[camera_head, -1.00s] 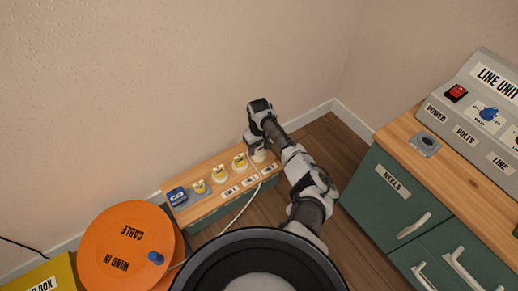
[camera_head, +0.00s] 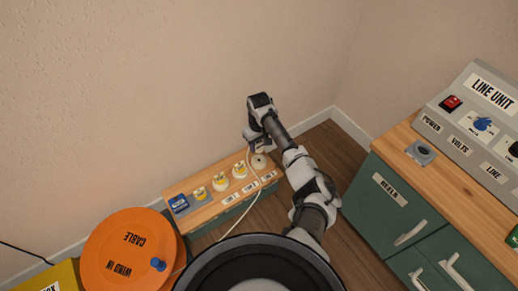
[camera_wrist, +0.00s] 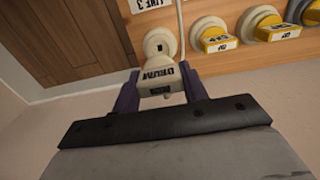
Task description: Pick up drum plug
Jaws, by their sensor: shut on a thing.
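The cream drum plug (camera_wrist: 158,84), marked DRUM, sits between the two dark purple fingers of my gripper (camera_wrist: 160,88) in the wrist view. My gripper is shut on it. In the head view my gripper (camera_head: 251,138) hangs just above the right end of the wooden socket shelf (camera_head: 215,213). The round cream socket (camera_head: 259,161) there is bare. In the wrist view that socket (camera_wrist: 160,43) lies beyond the plug, which looks clear of it. A pale cable (camera_head: 252,172) runs from the gripper area down across the shelf towards the orange reel.
The orange cable drum (camera_head: 122,240) stands left. The green cabinet (camera_head: 385,205) with the line unit (camera_head: 480,110) and a grey socket (camera_head: 421,151) on top stands right. Bare floor lies between.

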